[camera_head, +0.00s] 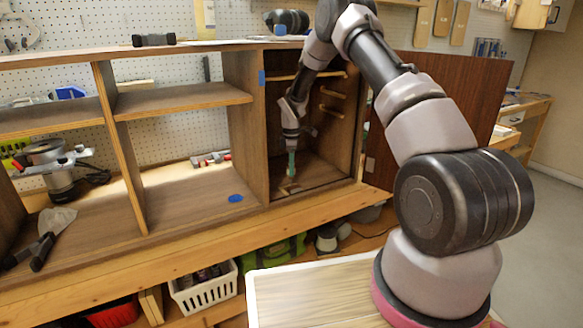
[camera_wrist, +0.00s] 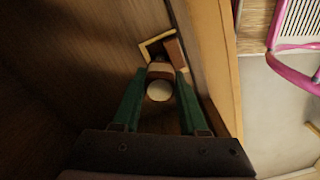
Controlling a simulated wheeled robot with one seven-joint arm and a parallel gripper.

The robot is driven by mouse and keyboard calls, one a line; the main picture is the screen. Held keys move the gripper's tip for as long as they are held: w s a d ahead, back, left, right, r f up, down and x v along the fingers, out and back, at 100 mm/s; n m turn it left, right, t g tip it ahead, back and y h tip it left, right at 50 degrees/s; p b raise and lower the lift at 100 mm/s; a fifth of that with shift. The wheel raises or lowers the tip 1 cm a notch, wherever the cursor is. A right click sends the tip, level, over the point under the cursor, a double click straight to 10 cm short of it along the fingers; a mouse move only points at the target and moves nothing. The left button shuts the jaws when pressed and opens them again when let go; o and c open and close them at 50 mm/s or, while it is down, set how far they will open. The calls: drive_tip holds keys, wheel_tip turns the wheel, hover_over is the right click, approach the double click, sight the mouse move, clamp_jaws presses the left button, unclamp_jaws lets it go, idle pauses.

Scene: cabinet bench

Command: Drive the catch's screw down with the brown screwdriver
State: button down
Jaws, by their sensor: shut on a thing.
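My gripper (camera_head: 291,172) reaches down into the right-hand cabinet compartment, close above its floor. In the wrist view its two green fingers (camera_wrist: 160,76) are shut on the brown screwdriver (camera_wrist: 160,70), seen end-on with a pale round end towards the camera. The screwdriver's tip is hidden beneath its handle. The catch (camera_wrist: 173,48), a small brown piece with a pale edge, lies just past the fingertips near the compartment's front edge. It also shows as a small pale patch under the gripper in the head view (camera_head: 289,188). The screw cannot be made out.
The cabinet's side wall (camera_head: 245,120) stands left of my arm, and an open brown door (camera_head: 440,110) at the right. Small wooden rails (camera_head: 330,111) line the compartment's right wall. A white basket (camera_head: 203,290) sits below.

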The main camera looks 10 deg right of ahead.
drive_tip(key=shift+f, duration=0.3)
idle(0.4)
